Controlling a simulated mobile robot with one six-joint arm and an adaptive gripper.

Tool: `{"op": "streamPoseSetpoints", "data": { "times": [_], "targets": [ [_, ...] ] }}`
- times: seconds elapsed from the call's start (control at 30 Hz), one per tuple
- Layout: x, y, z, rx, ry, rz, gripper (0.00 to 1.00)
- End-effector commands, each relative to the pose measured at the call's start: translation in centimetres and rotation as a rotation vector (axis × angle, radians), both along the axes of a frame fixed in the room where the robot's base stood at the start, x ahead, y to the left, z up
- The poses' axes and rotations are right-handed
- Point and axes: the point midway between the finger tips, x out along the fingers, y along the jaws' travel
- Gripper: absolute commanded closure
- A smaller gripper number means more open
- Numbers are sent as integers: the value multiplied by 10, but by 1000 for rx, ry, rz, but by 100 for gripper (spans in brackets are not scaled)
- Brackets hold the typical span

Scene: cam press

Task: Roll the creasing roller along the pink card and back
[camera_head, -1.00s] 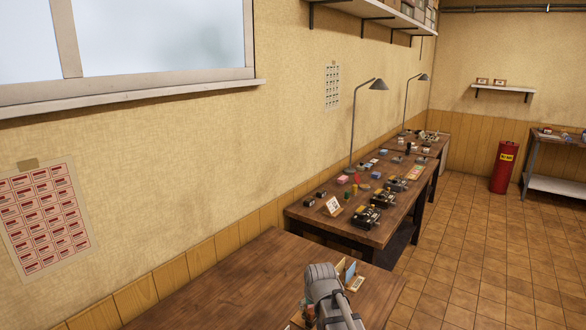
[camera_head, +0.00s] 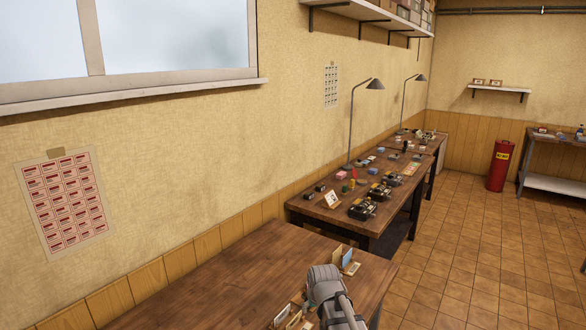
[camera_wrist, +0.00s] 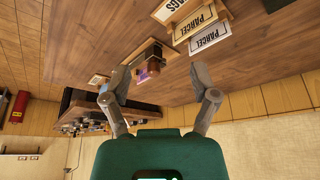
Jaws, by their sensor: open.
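My gripper (camera_wrist: 160,78) is open and empty in the wrist view, with its two fingers spread above the near wooden table. Beyond the fingertips, roughly between them, is a small brown block-like thing (camera_wrist: 154,57) with a purplish face (camera_wrist: 144,73). I cannot tell whether it is the creasing roller. A small pink thing (camera_head: 341,175) lies on the second table in the head view, too small to tell whether it is the pink card. In the head view my arm hides the gripper.
A wooden stand with a blue panel (camera_head: 347,258) stands beside my arm. The second table (camera_head: 325,214) holds several dark devices and a lamp (camera_head: 352,120). The near table's left part (camera_head: 215,285) is clear.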

Motion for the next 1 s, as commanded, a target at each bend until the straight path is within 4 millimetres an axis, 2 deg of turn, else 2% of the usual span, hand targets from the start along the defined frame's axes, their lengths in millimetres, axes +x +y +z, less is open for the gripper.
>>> {"op": "streamPoseSetpoints", "data": {
  "times": [0.23, 0.37, 0.57, 0.7, 0.8, 1.0],
  "targets": [
    [-26, -21, -17, -9, 58, -26, 24],
    [-47, -37, -29, -14, 107, -47, 24],
    [-92, -66, -52, -23, 209, -89, 24],
    [-130, -88, -69, -27, 295, -124, 24],
    [-149, -97, -75, -28, 341, -143, 24],
    [-159, -103, -77, -29, 372, -154, 24]
  ]
}}
